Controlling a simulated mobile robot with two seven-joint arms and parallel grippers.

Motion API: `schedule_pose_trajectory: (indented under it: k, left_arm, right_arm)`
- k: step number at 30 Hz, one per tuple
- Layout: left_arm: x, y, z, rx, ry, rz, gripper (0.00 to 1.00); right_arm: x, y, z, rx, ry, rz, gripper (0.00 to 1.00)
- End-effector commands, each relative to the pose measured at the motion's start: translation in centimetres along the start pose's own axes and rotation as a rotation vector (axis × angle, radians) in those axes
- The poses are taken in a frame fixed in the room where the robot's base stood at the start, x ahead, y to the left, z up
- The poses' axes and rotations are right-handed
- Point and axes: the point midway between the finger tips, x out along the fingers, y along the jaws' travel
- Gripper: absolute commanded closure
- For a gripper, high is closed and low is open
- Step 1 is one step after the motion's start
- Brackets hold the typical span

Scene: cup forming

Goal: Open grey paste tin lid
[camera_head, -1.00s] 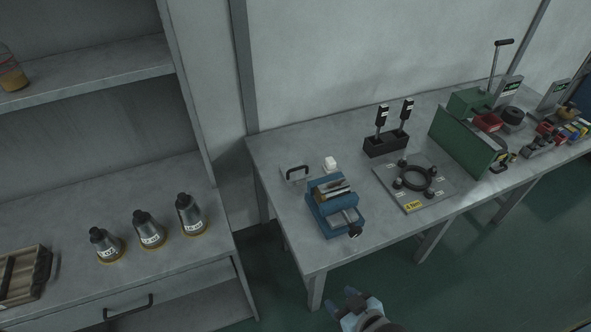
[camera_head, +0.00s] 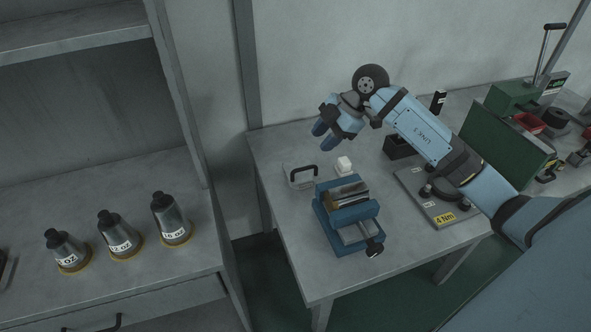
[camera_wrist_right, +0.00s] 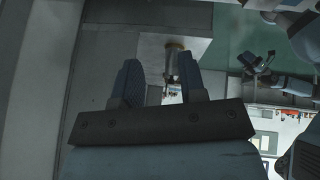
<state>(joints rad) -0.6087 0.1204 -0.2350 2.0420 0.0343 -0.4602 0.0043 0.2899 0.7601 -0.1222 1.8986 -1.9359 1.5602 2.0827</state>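A flat grey piece with a black arched handle (camera_head: 301,172) sits at the left end of the table in the head view. I cannot tell for certain that it is the paste tin's lid, and no tin body is clearly visible. My right gripper (camera_head: 322,138) hangs above and behind the handle, fingers pointing down, apart from it. In the right wrist view its two fingers (camera_wrist_right: 158,82) stand apart with nothing gripped between them. What seems to be my left gripper (camera_wrist_right: 260,62) shows small at the right wrist view's upper right; its finger state is unclear.
A small white block (camera_head: 343,165) and a blue vise (camera_head: 347,213) stand close to the handled piece. A plate with a yellow label (camera_head: 444,219) lies under my right arm. Several dark conical vessels (camera_head: 118,232) stand on the left shelf.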

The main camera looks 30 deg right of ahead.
Motion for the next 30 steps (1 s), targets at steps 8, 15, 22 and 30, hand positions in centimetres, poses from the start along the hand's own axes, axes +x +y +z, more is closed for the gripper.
schedule_pose_trajectory:
  k: [8, 15, 22, 30]
  left_arm:
    - [0.4, -0.3, 0.4, 0.004, -0.005, -0.001, 0.57]
    - [0.5, -0.4, 0.6, 0.005, -0.006, -0.002, 0.57]
    - [0.6, -0.3, 0.8, -0.002, -0.006, -0.002, 0.57]
    - [0.8, 0.0, 0.7, -0.014, -0.006, 0.0, 0.57]
  right_arm:
    - [-0.6, 1.0, 2.4, 0.093, -0.138, 0.013, 0.62]
    - [4.2, 0.9, 3.0, 0.091, -0.134, 0.011, 0.62]
    - [8.8, 1.0, 3.6, 0.09, -0.133, 0.012, 0.62]
    - [11.6, 1.1, 4.0, 0.088, -0.135, 0.014, 0.62]
